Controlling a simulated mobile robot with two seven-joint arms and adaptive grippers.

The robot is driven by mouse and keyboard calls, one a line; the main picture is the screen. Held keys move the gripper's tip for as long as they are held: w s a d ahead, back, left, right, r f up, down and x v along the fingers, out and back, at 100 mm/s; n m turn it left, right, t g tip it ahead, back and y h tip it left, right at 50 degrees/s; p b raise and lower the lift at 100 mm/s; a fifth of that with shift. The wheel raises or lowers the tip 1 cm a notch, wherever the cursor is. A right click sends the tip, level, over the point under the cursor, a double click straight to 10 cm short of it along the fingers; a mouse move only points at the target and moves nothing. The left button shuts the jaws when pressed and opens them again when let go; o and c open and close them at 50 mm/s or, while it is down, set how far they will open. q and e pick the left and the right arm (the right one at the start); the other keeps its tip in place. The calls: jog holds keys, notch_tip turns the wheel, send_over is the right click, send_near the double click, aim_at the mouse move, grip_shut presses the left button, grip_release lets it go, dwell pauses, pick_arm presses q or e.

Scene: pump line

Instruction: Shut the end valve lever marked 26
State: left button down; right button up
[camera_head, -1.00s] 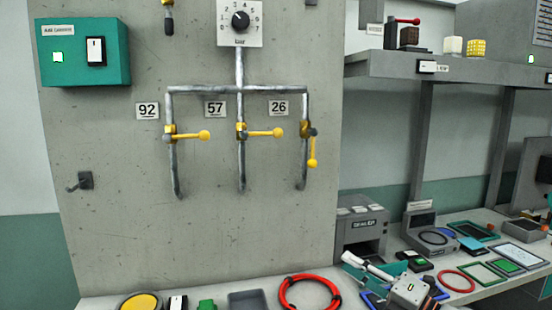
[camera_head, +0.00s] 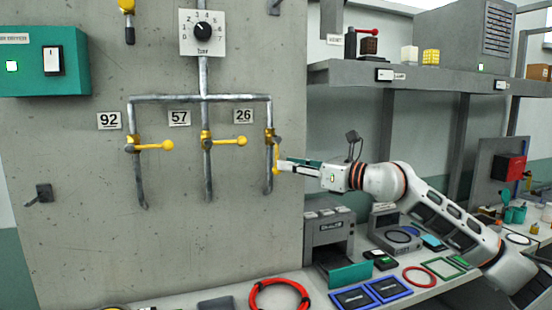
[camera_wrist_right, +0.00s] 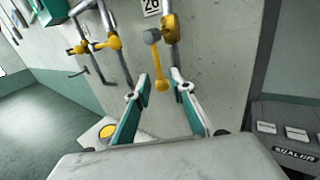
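The yellow end lever under plate 26 (camera_head: 243,116) hangs down along its grey pipe, with its round knob (camera_head: 275,171) at the lower end. In the right wrist view the lever (camera_wrist_right: 157,62) points down from its grey pivot beside the brass valve body (camera_wrist_right: 171,28). My right gripper (camera_head: 284,165) is at the lever's lower end, coming from the right. In the wrist view its two teal-padded fingers (camera_wrist_right: 160,78) are apart, with the knob between or just beyond their tips; contact cannot be told. My left gripper is not in view.
Levers under plates 92 (camera_head: 109,120) and 57 (camera_head: 179,118) point right, across their pipes. A grey shelf (camera_head: 350,75) juts out at right. Below, a bench holds a red ring (camera_head: 279,294), a sealer box (camera_head: 329,235) and blue frames (camera_head: 372,292).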

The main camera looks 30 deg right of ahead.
aim_at(277, 157)
jog(key=p+x, duration=0.1)
jog(key=x, duration=0.2)
jog(key=shift+w+a+r, duration=0.1)
jog(key=shift+w+r, duration=0.05)
jog(key=shift+w, duration=0.1)
jog(key=shift+w+a+p, duration=0.25)
jog(key=shift+w+p, duration=0.1)
jog(key=shift+w, duration=0.25)
jog(key=shift+f, duration=0.2)
jog(key=shift+c, duration=0.3)
grip_shut()
